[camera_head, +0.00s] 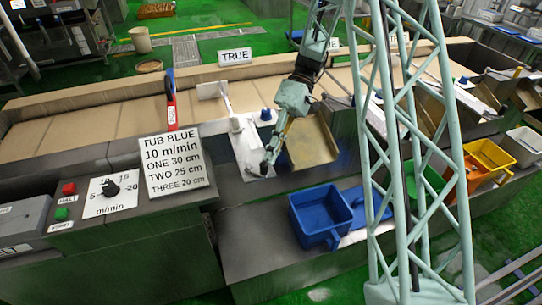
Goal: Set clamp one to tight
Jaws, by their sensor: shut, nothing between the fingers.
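No label reading clamp one is legible, so I cannot tell which part it is. A pale plate (247,143) runs down the near edge of the conveyor, with a white upright flag piece (211,90) at its far end and a small blue knob (266,115) beside it. My gripper (265,169) is shut and empty, pointing down at the near end of the pale plate. It is too small to tell whether it touches the plate. My forearm hides part of the plate's right side.
A board reading TUB BLUE (174,163) stands left of the plate. A dial (110,189) and red and green buttons are further left. A blue tub (318,213) sits in front. Green, orange and yellow tubs (490,155) stand at right, partly behind my lattice column.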

